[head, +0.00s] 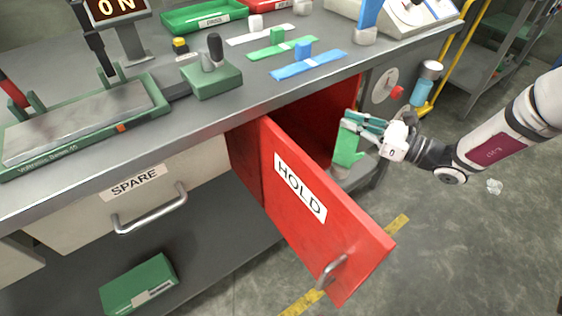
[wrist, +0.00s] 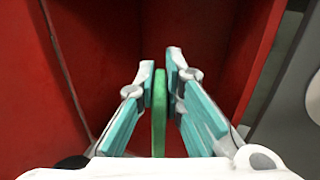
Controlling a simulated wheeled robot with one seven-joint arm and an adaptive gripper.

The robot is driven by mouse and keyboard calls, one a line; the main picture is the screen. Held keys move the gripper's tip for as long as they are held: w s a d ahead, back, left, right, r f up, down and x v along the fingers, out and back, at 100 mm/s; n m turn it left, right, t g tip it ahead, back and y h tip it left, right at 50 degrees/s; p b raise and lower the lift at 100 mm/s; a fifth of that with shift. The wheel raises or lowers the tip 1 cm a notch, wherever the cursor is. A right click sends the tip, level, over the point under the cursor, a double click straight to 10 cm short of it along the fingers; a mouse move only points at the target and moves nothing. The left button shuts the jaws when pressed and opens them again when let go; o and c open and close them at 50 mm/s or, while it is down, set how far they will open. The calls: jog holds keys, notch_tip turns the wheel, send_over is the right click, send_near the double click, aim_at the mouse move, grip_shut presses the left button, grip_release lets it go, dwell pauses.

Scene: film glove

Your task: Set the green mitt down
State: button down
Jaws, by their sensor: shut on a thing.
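In the wrist view the mitt (wrist: 159,112) is a thin green strip seen edge-on between the teal fingers of my gripper (wrist: 167,80). The fingers are shut on it. The red cabinet (wrist: 220,55) opens ahead of the fingers. I cannot tell whether the mitt is inside its opening or just outside it.
The red door marked HOLD (head: 330,225) stands open, left of my gripper. The grey bench top (head: 225,110) above holds a lever box (head: 212,77), coloured strips (head: 308,65) and a green tray (head: 203,16). A green box (head: 139,286) lies on the lower shelf.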

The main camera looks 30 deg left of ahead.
jog(key=a+f+b, duration=0.3)
jog(key=a, duration=0.6)
jog(key=a+f+b, duration=0.3)
jog(key=a, duration=0.6)
jog(key=shift+w+a+f+n+g+b, duration=0.25)
jog(key=shift+w+a+n+g+b, duration=0.05)
jog(key=shift+w+a, duration=0.1)
jog(key=shift+f, duration=0.15)
jog(key=c, duration=1.7)
grip_release()
jog(key=shift+s, duration=0.1)
